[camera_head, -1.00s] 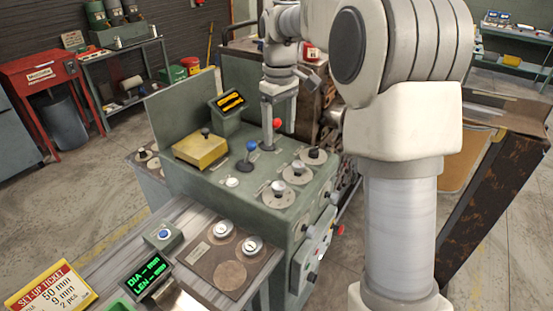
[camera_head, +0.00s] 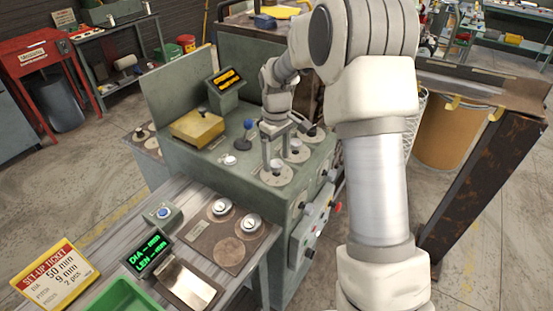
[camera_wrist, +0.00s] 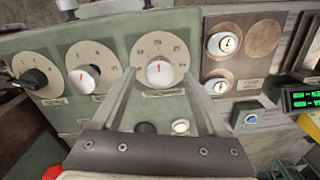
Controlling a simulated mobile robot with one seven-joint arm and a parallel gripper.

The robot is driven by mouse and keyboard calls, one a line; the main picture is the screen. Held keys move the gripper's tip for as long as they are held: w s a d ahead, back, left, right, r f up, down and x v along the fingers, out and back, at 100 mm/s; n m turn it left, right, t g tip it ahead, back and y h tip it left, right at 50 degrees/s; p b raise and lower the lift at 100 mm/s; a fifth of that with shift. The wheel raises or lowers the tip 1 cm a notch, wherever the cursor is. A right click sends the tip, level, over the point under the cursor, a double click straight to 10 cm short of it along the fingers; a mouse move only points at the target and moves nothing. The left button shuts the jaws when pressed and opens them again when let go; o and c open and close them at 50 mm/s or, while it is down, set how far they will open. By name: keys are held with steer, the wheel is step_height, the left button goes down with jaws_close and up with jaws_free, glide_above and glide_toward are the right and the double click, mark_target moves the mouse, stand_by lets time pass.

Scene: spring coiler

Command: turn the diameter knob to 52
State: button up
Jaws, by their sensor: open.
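Three dials sit on the green machine top. The nearest has a white knob with a red mark (camera_head: 277,171), also seen in the wrist view (camera_wrist: 160,73), on a round beige numbered plate (camera_wrist: 160,45). The label under it is too small to read, so I cannot tell that it is the diameter knob. My gripper (camera_head: 277,158) is open over this dial. In the wrist view its fingers (camera_wrist: 162,70) lie on both sides of the knob; contact cannot be told. A second white knob (camera_wrist: 84,79) and a black knob (camera_wrist: 33,79) are to the left.
A blue-topped lever (camera_head: 247,132) and yellow box (camera_head: 197,129) stand left of the dials. The set-up ticket (camera_head: 55,275) reads 50 mm, 9 mm, 2 pcs. The green display (camera_head: 148,253) shows DIA and LEN with dashes. Two white-knobbed dials (camera_head: 222,206) are on the front bench.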

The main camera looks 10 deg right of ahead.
steer(key=shift+f, duration=0.75)
jaws_close()
